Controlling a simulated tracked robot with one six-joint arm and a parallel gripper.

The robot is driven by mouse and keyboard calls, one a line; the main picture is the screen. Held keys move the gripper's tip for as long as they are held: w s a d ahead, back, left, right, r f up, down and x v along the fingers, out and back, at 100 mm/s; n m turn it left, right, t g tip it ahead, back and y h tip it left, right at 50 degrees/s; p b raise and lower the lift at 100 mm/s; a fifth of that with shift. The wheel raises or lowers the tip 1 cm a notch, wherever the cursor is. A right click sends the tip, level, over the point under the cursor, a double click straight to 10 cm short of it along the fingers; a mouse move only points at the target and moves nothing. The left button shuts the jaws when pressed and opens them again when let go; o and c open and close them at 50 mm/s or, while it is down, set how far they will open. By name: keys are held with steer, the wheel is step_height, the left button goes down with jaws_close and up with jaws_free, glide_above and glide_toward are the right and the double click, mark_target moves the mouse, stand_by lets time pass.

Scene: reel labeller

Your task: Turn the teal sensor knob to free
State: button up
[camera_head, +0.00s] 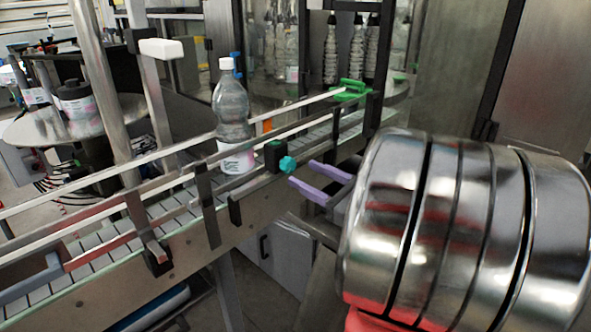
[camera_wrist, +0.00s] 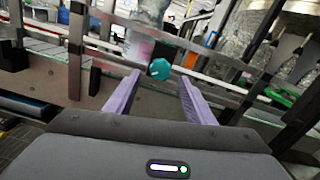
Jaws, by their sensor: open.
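The teal sensor knob (camera_head: 288,163) sticks out from a small dark sensor block (camera_head: 273,155) on the near rail of the conveyor. In the wrist view the knob (camera_wrist: 160,69) shows ahead, between and beyond the two purple fingers. My gripper (camera_head: 302,175) is open and empty, with its fingertips just right of and a little below the knob in the head view. I see a gap between the fingers and the knob in the wrist view (camera_wrist: 150,85). I cannot read any marking for the knob's setting.
A clear bottle (camera_head: 231,110) with a white cap stands on the conveyor (camera_head: 100,255) behind the sensor. Metal guide rails and brackets (camera_head: 205,205) run along the belt near the knob. A green part (camera_head: 350,90) sits farther along the rail.

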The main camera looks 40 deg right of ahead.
mark_target(292, 168)
steer(key=shift+w+a, duration=0.2)
steer(key=shift+w, duration=2.3)
steer(key=shift+c, duration=0.3)
steer(key=c, duration=1)
